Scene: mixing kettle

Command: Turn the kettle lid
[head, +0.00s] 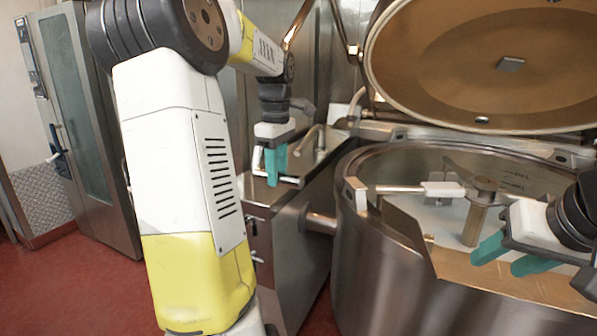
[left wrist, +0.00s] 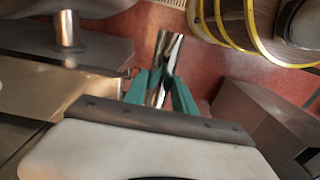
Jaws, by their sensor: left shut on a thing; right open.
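The kettle lid (head: 455,70) is round, tan on its inner face with a metal rim. It stands raised and tilted open behind the steel kettle (head: 375,265). My left gripper (head: 275,176) is above the steel console left of the kettle, its teal fingers shut on a shiny metal handle (head: 292,180). In the left wrist view this handle (left wrist: 166,62) passes between the fingertips. My right gripper (head: 508,258) is open at the right, over the kettle's near rim and apart from the lid. Its fingers appear empty.
A mixing shaft (head: 478,215) and a crossbar (head: 405,189) show inside the kettle. The steel console (head: 300,245) stands close against the kettle's left side. A tall steel cabinet with a glass door (head: 70,80) is at the far left. Red floor (head: 85,285) lies open before it.

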